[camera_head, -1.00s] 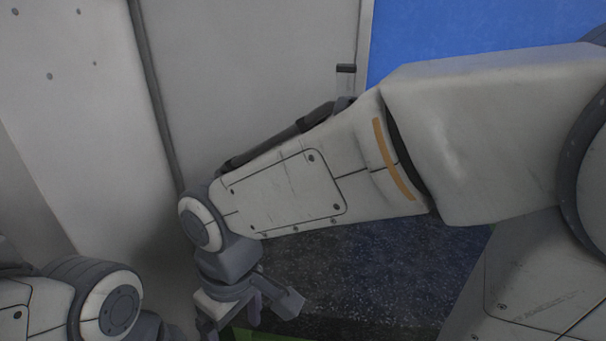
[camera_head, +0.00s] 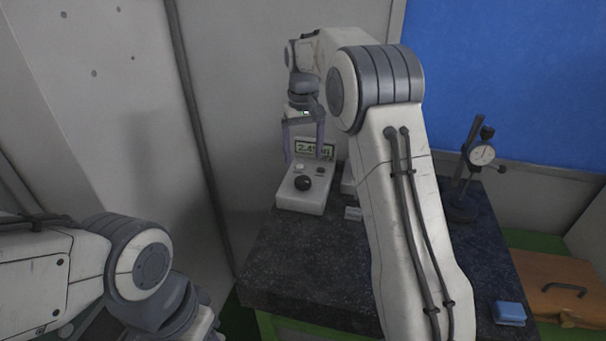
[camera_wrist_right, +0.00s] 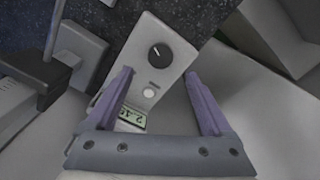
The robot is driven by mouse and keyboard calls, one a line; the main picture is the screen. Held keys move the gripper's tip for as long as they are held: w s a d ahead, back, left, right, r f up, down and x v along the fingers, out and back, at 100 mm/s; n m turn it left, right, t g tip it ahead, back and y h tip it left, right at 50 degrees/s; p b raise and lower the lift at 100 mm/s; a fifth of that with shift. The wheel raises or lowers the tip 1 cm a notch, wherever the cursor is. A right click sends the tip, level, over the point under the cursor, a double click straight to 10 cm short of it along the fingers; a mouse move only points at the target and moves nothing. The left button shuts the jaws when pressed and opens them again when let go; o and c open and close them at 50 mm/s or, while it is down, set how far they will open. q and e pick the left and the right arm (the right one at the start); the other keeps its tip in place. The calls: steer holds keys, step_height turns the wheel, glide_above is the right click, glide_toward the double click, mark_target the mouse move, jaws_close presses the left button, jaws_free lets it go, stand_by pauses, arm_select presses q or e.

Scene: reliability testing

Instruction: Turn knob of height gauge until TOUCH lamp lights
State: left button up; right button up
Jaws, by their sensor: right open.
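The height gauge's white console (camera_head: 290,198) stands on the dark stone bench at the back left. Its black knob (camera_head: 303,183) is on the sloping face, below a greenish display (camera_head: 325,149) with digits, partly covered. My right gripper (camera_head: 304,160) is open and empty, pointing down above the console, its fingers on either side of the display area. In the right wrist view, the knob (camera_wrist_right: 159,53) with a white pointer line lies just beyond and between the fingertips (camera_wrist_right: 159,73), apparently untouched. A pale round spot (camera_wrist_right: 149,91) sits nearby; I cannot tell a lit TOUCH lamp. My left gripper's jaws are out of frame.
A dial indicator (camera_head: 482,154) on a dark stand, a blue block (camera_head: 509,313) and a brown case (camera_head: 560,280) are at the right. A grey wall rises behind and left of the console. The stone bench (camera_head: 300,260) is bare in front of the console.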

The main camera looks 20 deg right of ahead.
mark_target(303, 180)
step_height(303, 180, down, 8)
steer(key=shift+f+p, duration=0.1)
steer(key=shift+p, duration=0.95)
jaws_close()
steer(key=shift+n, duration=0.3)
